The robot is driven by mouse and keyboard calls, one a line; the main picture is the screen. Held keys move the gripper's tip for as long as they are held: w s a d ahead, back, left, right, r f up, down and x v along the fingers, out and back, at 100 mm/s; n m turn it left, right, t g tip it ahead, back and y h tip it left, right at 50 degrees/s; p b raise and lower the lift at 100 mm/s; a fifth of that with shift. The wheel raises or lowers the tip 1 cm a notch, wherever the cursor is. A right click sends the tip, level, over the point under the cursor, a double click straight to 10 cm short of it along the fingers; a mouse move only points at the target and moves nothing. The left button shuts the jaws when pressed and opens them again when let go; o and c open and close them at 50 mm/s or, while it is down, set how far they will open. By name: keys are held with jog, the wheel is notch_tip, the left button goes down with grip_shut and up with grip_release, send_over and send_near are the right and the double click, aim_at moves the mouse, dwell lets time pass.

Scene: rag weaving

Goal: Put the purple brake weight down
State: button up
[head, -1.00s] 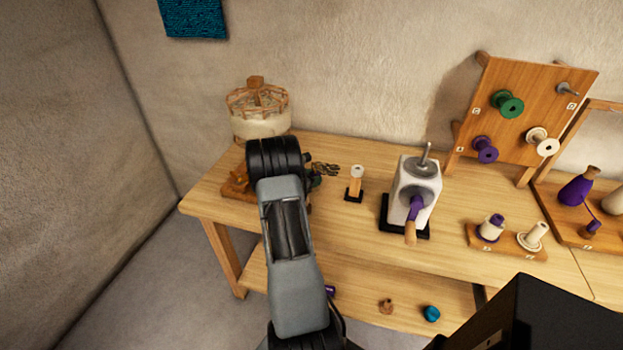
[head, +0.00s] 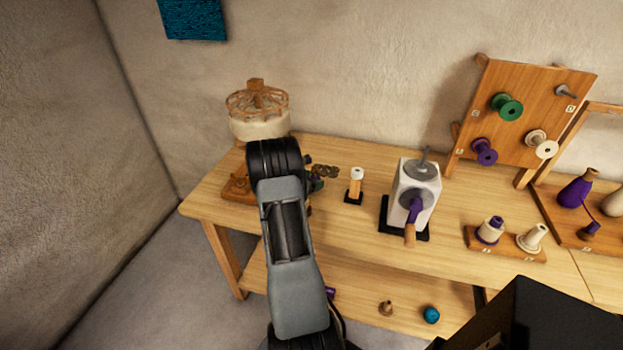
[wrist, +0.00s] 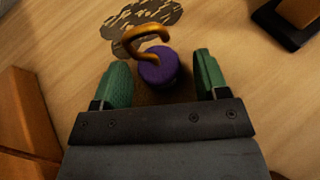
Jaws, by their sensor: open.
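The purple brake weight (wrist: 158,70) shows in the wrist view as a small purple cylinder with a brass-coloured hook on top. It stands on the wooden table between the green fingertips of my gripper (wrist: 160,82). The jaws are open, with a gap on each side of the weight. In the head view my arm hides the weight, and only a bit of my gripper (head: 316,184) shows beside the arm.
A dark patterned flat piece (wrist: 142,18) lies just beyond the weight. A wooden block (wrist: 28,125) is close on the left. A post on a black base (head: 355,186) and a white crank winder (head: 413,190) stand to the right. A swift (head: 258,115) is behind.

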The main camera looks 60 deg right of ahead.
jog(key=v, duration=0.5)
jog(key=b+v, duration=0.1)
jog(key=v, duration=0.5)
jog(key=shift+d+r, duration=0.15)
jog(key=shift+r, duration=0.05)
jog(key=shift+v, duration=0.85)
jog(key=s+a+r+m+t+y, duration=0.2)
jog(key=s+a+r+m+y, duration=0.1)
jog(key=a, duration=0.9)
jog(key=s+a+r+m+t+y, duration=0.2)
jog(key=a+m+y, duration=0.3)
jog(key=a, duration=0.8)
jog(key=s+a+r+m+t+y, duration=0.2)
jog(key=s+a+r+m+y, duration=0.2)
jog(key=a+m, duration=0.3)
jog(key=a+r+y, duration=0.1)
jog(key=a, duration=0.4)
jog(key=shift+s+a+t, duration=0.2)
jog(key=shift+a+t, duration=0.1)
jog(key=shift+a, duration=0.05)
jog(key=shift+r, duration=0.1)
notch_tip(320, 180, up, 5)
jog(key=p, duration=0.4)
jog(key=shift+f, duration=0.25)
